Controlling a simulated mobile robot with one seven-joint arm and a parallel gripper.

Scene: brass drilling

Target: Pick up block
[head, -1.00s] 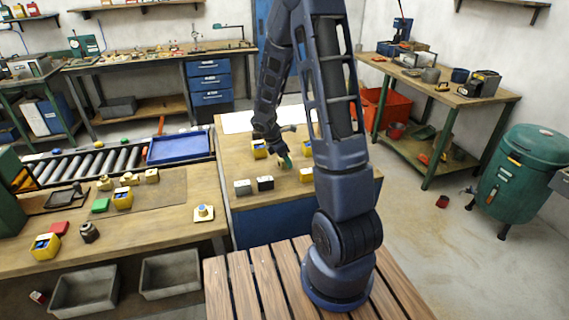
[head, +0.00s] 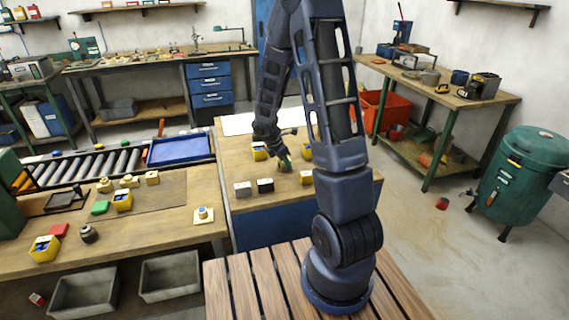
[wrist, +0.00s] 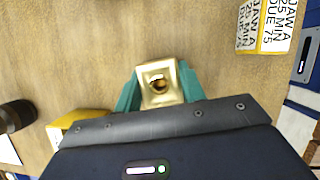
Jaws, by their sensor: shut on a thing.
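A brass block (wrist: 158,98) with a round hole in its top face sits between the green fingers of my gripper (wrist: 160,90) in the wrist view. The fingers are shut on it from its left and right sides. In the head view my gripper (head: 286,163) is over the middle workbench, and the block there is small and mostly covered by the fingers. I cannot tell whether the block still touches the bench top.
A yellow box with printed text (wrist: 264,26) and a dark cylinder (wrist: 17,115) flank the gripper in the wrist view.

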